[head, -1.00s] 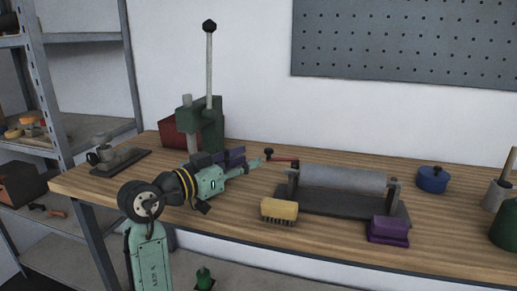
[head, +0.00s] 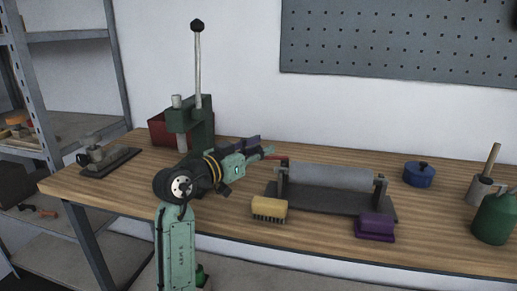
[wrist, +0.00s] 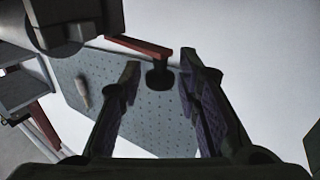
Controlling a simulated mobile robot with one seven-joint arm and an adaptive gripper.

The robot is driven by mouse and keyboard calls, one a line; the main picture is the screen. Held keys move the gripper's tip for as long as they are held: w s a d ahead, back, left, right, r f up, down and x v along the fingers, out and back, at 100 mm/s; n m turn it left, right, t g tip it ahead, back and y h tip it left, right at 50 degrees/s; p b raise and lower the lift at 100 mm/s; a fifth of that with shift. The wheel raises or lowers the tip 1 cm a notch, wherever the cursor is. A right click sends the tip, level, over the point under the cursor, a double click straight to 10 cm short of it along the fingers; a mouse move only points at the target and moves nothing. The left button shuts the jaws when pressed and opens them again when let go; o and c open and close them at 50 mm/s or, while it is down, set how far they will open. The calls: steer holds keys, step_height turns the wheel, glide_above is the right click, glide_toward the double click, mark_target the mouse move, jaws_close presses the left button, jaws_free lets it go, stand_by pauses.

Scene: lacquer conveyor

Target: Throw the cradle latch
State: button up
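The cradle (head: 330,200) is a dark base with end posts holding a grey roller (head: 330,176), at mid-bench in the head view. A red lever (head: 281,158), which looks like its latch, is at its left end. In the wrist view the red lever (wrist: 140,45) ends in a dark knob (wrist: 160,76). My gripper (wrist: 161,80) is open, with the knob between its fingertips and a gap visible on both sides. In the head view my gripper (head: 268,152) reaches the lever from the left and hides the knob.
A yellow brush (head: 269,209) and purple block (head: 375,226) lie in front of the cradle. A blue pot (head: 419,174) and green can (head: 495,219) stand right. A green press (head: 201,125) with a tall handle stands behind my arm; a red bin (head: 160,131) is beside it.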

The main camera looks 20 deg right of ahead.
jaws_close()
stand_by(0.6)
steer(key=shift+s+a+n+t+y, duration=0.1)
steer(key=shift+s+n+t+y, duration=0.35)
steer(key=shift+n+t+y, duration=0.4)
steer(key=shift+s+a+n+t+y, duration=0.1)
steer(key=shift+s+n+t+y, duration=0.45)
steer(key=shift+t, duration=0.6)
steer(key=shift+w, duration=0.1)
steer(key=shift+o, duration=1.2)
jaws_free()
